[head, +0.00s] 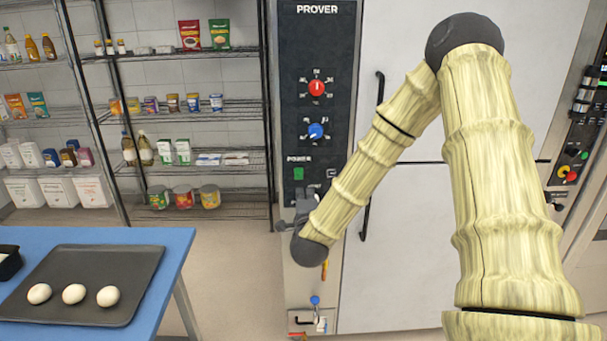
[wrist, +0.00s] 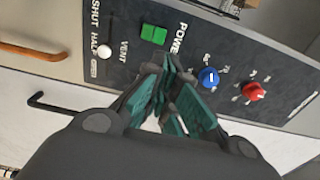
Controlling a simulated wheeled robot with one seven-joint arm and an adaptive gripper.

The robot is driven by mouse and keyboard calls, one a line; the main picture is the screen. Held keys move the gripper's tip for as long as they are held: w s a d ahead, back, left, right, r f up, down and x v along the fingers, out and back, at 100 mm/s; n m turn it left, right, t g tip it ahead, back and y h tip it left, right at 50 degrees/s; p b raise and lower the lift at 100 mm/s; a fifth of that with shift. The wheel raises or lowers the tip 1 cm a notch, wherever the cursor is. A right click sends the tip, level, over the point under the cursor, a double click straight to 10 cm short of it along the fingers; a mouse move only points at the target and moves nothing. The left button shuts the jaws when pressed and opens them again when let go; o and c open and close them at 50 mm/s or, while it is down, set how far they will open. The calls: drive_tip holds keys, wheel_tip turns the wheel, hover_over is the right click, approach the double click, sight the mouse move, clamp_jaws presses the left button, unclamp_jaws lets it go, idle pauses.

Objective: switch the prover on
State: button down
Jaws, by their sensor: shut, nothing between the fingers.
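The prover's black control panel (head: 337,60) stands upright in the middle of the head view. Its green power switch (head: 298,173) sits low on the panel, above my gripper (head: 303,203). The switch also shows in the wrist view (wrist: 154,34), just beyond the fingertips. My gripper (wrist: 172,80) is shut and empty, with its dark green fingers pointing at the panel close to the switch. I cannot tell whether the tips touch the panel. The switch shows no clear sign of being on or off. My arm hides part of the panel's lower right.
A blue knob (head: 316,131) and a red knob (head: 316,88) sit above the switch. A white vent knob (wrist: 104,52) is beside it in the wrist view. A black door handle (head: 366,205) is right of the panel. A blue table (head: 170,237) stands at left.

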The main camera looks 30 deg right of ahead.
sight(303, 170)
drive_tip(key=p+x, duration=0.5)
drive_tip(key=x, duration=0.7)
drive_tip(key=shift+w, duration=0.25)
